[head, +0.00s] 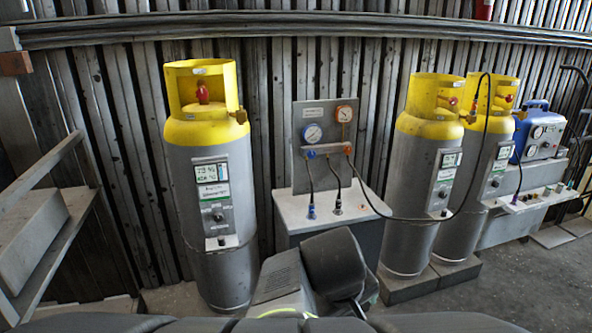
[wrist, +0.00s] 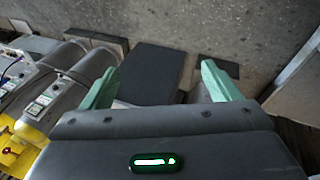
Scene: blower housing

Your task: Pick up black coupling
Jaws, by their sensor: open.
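Beyond the fingers is a dark flat block on the floor (wrist: 152,75). In the head view my dark arm stands in front of the bench, and the fingers cannot be made out.
A gauge panel (head: 327,130) stands behind the bench top. A yellow-topped cylinder (head: 208,180) stands on the left and two more (head: 412,190) on the right. A black hose loops from the panel to the right cylinders.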

